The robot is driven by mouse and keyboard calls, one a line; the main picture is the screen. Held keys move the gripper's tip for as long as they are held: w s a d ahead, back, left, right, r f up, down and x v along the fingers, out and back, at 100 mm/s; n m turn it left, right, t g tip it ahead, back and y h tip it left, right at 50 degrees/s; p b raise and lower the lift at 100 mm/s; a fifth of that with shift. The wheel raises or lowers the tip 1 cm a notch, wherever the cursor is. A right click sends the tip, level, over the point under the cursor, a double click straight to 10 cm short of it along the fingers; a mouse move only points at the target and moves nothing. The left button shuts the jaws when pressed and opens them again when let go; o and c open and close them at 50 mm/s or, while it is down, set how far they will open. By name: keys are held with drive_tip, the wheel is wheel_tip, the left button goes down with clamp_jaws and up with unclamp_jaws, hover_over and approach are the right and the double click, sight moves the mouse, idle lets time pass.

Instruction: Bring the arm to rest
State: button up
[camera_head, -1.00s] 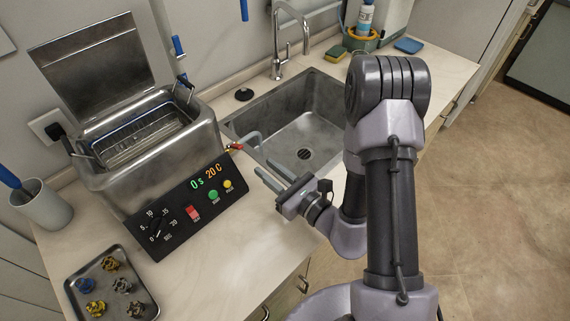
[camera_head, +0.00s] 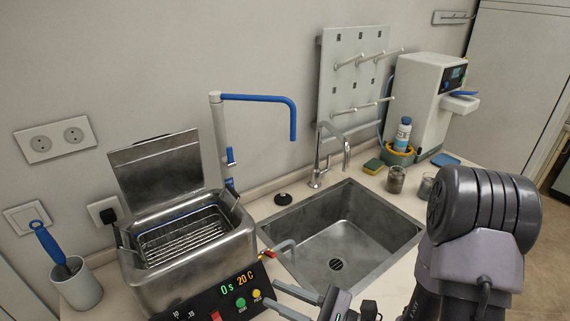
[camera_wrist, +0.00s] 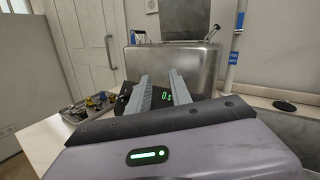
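My gripper (camera_head: 272,294) is at the bottom of the head view, in front of the steel ultrasonic bath's control panel. In the wrist view its two grey fingers (camera_wrist: 161,78) stand apart with nothing between them. It is open and empty. My arm is folded, with its dark elbow at the lower right of the head view. The fingers point toward the bath (camera_head: 200,262), whose lid is raised and whose wire basket is inside. The bath also fills the middle of the wrist view (camera_wrist: 178,68).
The sink (camera_head: 385,225) with its tap lies right of the bath. A jar (camera_head: 396,180), a blue-capped bottle (camera_head: 403,132) and a white instrument (camera_head: 412,95) stand behind it. A cup with a blue-handled brush (camera_head: 80,288) is at left. A tray of small parts (camera_wrist: 75,115) shows in the wrist view.

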drive_tip(key=s+a+r+n+g+h+b, duration=0.1)
drive_tip(key=s+a+r+n+g+h, duration=0.15)
drive_tip(key=s+n+g+h, duration=0.7)
drive_tip(key=d+r+n+t+h, duration=0.2)
drive_tip(key=d+r+n+t, duration=0.1)
drive_tip(key=d, duration=0.3)
drive_tip(key=s+d+r+n+t+h+b, duration=0.1)
drive_tip(key=d+r+n+t+h, duration=0.2)
drive_tip(key=d, duration=0.3)
drive_tip(key=shift+s+n+t, duration=0.25)
drive_tip(key=shift+n+t, duration=0.2)
drive_tip(key=shift+n, duration=0.1)
drive_tip(key=shift+h, duration=0.25)
